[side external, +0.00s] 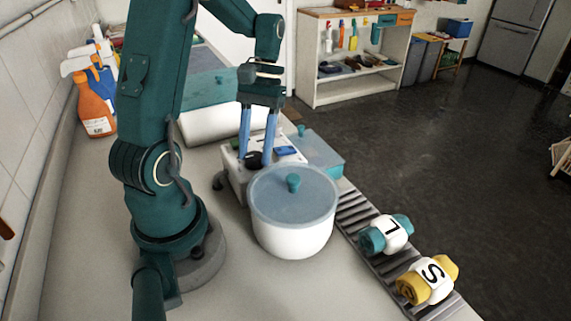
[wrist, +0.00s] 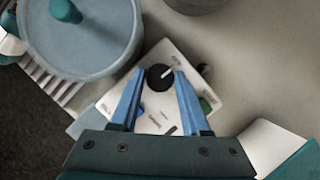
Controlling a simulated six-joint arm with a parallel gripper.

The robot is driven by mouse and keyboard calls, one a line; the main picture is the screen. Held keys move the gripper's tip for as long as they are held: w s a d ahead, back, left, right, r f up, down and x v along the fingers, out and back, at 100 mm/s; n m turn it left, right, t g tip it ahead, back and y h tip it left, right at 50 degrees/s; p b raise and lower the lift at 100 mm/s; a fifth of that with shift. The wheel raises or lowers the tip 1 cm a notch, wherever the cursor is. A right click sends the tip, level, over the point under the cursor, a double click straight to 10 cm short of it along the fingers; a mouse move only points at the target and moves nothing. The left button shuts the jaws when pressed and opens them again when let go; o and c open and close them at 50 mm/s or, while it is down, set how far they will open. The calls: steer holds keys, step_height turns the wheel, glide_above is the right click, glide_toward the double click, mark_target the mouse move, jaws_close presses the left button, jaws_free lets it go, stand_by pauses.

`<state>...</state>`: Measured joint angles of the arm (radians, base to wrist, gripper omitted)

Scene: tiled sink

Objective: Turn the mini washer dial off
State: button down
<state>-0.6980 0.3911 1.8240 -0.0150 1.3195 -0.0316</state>
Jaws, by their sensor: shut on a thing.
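The mini washer (side external: 237,180) is a low white box on the counter, partly hidden behind a lidded pot. Its top panel (wrist: 147,113) shows in the wrist view with small markings. The round black dial (wrist: 160,78) has a pale pointer line aimed to the upper right in the wrist view. My gripper (side external: 256,157) reaches down from above with its blue fingers on either side of the dial. It is shut on the dial, and the fingertips (wrist: 159,70) flank it in the wrist view.
The white pot with a blue-grey lid (side external: 293,195) stands right in front of the washer. Spray bottles (side external: 94,105) stand at the back left.

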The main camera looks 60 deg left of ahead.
steer(key=shift+n, duration=0.4)
steer(key=shift+c, duration=1.9)
jaws_free()
steer(key=shift+v, duration=2.6)
steer(key=shift+a, duration=0.1)
